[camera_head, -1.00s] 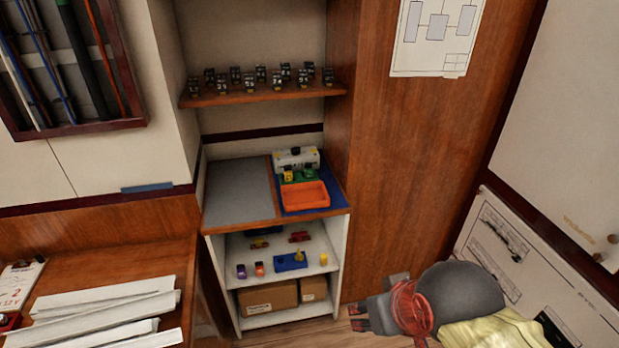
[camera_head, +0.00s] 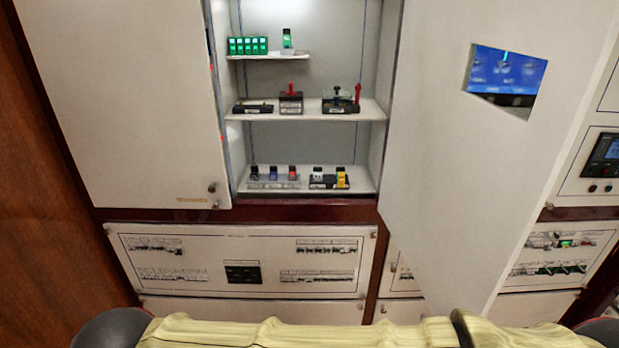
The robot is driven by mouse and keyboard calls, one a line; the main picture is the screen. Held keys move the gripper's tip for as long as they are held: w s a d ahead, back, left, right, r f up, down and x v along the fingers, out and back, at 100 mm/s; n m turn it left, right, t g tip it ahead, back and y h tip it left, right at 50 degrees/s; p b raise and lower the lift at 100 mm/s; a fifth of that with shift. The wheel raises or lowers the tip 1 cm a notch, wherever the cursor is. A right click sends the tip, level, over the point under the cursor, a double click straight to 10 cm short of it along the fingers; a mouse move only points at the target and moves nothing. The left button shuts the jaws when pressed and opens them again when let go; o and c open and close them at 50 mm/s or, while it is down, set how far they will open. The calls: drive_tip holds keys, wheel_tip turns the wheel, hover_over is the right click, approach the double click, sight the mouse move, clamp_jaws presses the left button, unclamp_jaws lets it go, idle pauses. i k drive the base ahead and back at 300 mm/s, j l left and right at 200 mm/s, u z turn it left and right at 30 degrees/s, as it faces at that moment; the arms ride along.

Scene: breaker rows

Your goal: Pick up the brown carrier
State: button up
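I cannot pick out a clearly brown carrier in this view. The closest in look is a small dark block with a red top (camera_head: 291,101) at the middle of the cabinet's middle shelf, but its colour is too uncertain to name it. Beside it on that shelf stand a low dark piece (camera_head: 253,108) on the left and a dark base with upright black and red parts (camera_head: 341,105) on the right. My gripper is not in the picture; only my arm, in a yellow cover with dark joints, crosses the bottom edge.
The wall cabinet stands open, its right door (camera_head: 475,160) swung out. The upper shelf (camera_head: 268,57) holds a green block row (camera_head: 248,46); the bottom shelf (camera_head: 302,182) holds a clear rack (camera_head: 273,184) and a dark tray (camera_head: 328,183). A breaker panel (camera_head: 205,261) lies below.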

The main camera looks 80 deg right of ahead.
sight(292, 175)
drive_tip(key=z, duration=2.6)
drive_tip(key=i+j+z, duration=0.15)
drive_tip(key=i+j, duration=0.4)
drive_tip(key=i+j+z, duration=0.15)
drive_tip(key=i+j, duration=0.35)
drive_tip(key=j, duration=0.2)
drive_tip(key=z, duration=1)
